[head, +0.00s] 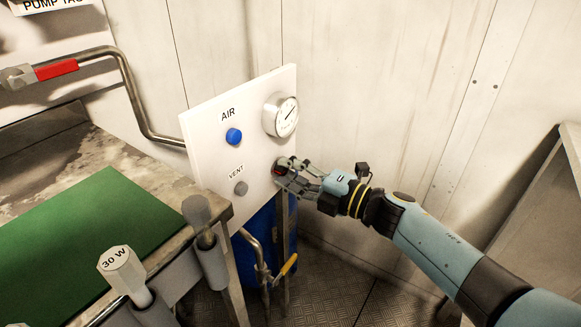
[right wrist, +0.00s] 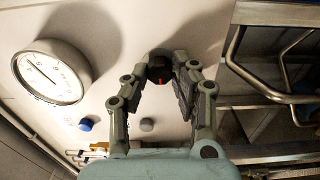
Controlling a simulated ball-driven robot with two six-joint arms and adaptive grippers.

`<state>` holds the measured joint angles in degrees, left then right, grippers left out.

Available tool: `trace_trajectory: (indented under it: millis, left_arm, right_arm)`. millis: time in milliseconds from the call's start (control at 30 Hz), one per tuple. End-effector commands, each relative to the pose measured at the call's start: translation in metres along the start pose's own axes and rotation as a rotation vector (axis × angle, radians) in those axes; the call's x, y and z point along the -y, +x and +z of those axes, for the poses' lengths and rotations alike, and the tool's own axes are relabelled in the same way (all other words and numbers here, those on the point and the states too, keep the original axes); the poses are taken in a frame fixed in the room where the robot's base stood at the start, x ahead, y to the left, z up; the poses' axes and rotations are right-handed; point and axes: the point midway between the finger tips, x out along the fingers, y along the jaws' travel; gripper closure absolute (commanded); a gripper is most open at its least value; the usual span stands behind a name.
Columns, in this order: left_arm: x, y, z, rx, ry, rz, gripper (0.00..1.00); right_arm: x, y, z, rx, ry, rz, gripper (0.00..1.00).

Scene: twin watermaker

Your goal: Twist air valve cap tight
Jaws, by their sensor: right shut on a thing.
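A white panel (head: 215,125) carries a blue round cap (head: 234,136) under the label AIR and a grey cap (head: 240,188) under the label VENT. The blue cap (right wrist: 86,124) and the grey cap (right wrist: 147,124) also show in the right wrist view, both apart from my fingers. A dark knob with a red mark (right wrist: 158,70) sits on the panel below the round gauge (head: 281,115). My right gripper (head: 284,172) is shut on this dark knob, and its fingers partly hide the knob in the head view. My left gripper is not in view.
A metal bench with a green mat (head: 85,235) stands at the left. A pipe with a red handle (head: 56,69) runs above it. A hexagonal piece marked 30 W (head: 121,268) rises at the front. A blue tank (head: 257,240) and a yellow-handled valve (head: 289,264) are below the panel.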

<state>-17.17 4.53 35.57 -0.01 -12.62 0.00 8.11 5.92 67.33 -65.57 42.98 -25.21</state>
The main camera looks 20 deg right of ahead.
Motion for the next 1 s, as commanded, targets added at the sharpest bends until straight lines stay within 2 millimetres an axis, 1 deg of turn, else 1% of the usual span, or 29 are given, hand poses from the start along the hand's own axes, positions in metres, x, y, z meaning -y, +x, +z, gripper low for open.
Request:
trace_trajectory:
  millis: [200, 567, 600, 733, 767, 933, 1000]
  left_arm:
    - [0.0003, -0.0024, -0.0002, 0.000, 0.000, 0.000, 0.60]
    - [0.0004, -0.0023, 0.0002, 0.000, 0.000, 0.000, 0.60]
    - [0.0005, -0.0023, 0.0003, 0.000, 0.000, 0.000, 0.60]
    - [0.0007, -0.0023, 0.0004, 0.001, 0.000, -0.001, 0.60]
    - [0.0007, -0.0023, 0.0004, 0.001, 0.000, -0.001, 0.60]
    - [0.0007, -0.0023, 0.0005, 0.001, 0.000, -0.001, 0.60]
    - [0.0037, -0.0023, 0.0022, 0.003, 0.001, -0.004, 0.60]
  right_arm:
    - [0.0000, -0.0002, 0.0010, 0.002, 0.030, -0.001, 1.00]
    - [0.0004, -0.0002, 0.0010, 0.002, 0.032, -0.001, 1.00]
    - [0.0005, -0.0002, 0.0010, 0.002, 0.032, -0.001, 0.70]
    - [0.0004, -0.0002, 0.0007, 0.002, 0.032, -0.001, 0.53]
    - [0.0004, -0.0002, 0.0006, 0.001, 0.032, -0.001, 0.52]
    - [0.0003, -0.0001, 0.0004, 0.001, 0.031, -0.001, 0.52]
    - [0.0004, -0.0007, 0.0003, 0.001, 0.031, -0.001, 0.52]
